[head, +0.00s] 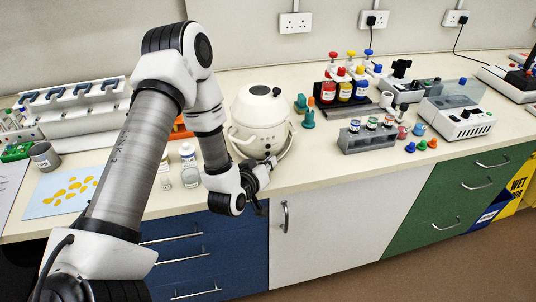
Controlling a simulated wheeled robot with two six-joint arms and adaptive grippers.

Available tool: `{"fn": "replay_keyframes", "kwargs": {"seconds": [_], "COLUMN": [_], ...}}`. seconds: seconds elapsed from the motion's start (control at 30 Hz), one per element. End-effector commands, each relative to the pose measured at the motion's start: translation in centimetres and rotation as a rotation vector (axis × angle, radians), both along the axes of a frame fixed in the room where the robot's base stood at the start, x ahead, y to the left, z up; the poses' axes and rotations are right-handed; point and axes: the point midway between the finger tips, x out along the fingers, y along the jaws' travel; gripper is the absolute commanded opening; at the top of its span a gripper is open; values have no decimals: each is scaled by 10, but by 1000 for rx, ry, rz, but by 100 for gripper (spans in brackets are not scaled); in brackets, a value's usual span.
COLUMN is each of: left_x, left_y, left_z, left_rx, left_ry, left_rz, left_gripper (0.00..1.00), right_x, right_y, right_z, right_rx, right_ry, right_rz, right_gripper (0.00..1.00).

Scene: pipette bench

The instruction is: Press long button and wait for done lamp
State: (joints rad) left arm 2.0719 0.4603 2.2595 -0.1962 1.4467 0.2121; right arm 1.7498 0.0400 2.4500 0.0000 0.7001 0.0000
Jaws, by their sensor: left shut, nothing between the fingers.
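A white rounded machine (258,107) with a dark knob on its lid stands on the bench in the middle of the head view. My left gripper (268,164) is shut and empty, with its fingertips at the lower front of this machine. I cannot tell whether the fingertips touch it. The gripper covers part of the machine's front. The long button and the done lamp cannot be made out at this size. My right gripper is not in view.
Small white bottles (188,153) stand left of the gripper. Teal pieces (308,119) stand close to the machine's right. A grey rack (366,139) with small jars and a white box device (455,118) are farther right. The bench front between machine and rack is clear.

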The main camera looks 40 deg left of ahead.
Motion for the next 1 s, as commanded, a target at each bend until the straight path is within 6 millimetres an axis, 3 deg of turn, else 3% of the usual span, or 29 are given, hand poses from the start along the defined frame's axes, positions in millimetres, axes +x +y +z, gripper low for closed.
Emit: {"fn": "replay_keyframes", "kwargs": {"seconds": [1.0], "left_x": [6], "left_y": [8], "left_z": [0], "left_rx": [0], "left_ry": [0], "left_rz": [0], "left_gripper": [0], "right_x": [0], "right_y": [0], "right_z": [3], "right_rx": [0], "right_ry": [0], "right_rz": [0], "right_gripper": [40]}}
